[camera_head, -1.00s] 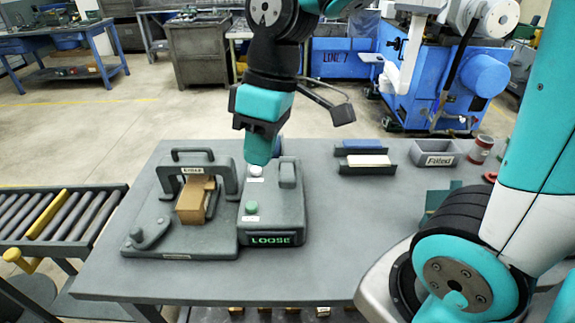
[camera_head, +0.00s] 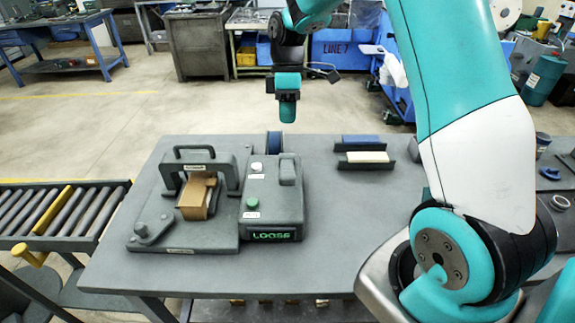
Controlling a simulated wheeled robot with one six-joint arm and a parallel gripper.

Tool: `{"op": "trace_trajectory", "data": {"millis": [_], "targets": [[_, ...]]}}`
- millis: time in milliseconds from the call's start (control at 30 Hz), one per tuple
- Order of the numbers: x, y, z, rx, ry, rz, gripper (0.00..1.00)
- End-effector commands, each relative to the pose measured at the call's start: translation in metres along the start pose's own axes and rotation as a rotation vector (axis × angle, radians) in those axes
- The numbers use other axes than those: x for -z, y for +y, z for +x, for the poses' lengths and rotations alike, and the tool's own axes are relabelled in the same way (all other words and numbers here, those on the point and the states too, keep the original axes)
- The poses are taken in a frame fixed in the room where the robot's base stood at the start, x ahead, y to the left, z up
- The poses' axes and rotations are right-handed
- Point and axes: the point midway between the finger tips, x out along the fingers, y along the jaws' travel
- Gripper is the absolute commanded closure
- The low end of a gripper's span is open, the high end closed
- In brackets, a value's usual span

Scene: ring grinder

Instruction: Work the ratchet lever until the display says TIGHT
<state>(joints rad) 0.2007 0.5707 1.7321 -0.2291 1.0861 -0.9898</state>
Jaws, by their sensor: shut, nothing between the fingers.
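The display (camera_head: 274,236) on the front of the grey control box reads LOOSE in green. The box (camera_head: 284,206) has a white button (camera_head: 256,167) and a green button (camera_head: 252,203) on top. To its left is a grey fixture (camera_head: 213,238) with an arched frame (camera_head: 232,172) around a brown cardboard-coloured piece (camera_head: 195,197). A short grey lever (camera_head: 155,228) with a round knob lies at the fixture's front left corner. My gripper (camera_head: 287,118) is shut and empty, pointing down beyond the control box, apart from it and the fixture.
A blue spool (camera_head: 274,143) stands behind the control box. A rack with blue and white blocks (camera_head: 366,157) is to the right. A roller conveyor (camera_head: 60,215) adjoins the table's left side. The table (camera_head: 330,250) is clear right of the box.

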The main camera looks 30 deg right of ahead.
Motion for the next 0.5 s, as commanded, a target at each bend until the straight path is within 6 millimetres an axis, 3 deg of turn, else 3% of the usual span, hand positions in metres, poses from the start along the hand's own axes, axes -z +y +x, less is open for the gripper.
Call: {"op": "trace_trajectory", "data": {"millis": [500], "targets": [[-0.001,-0.003,0.097,0.007,-0.003,0.0,1.0]]}}
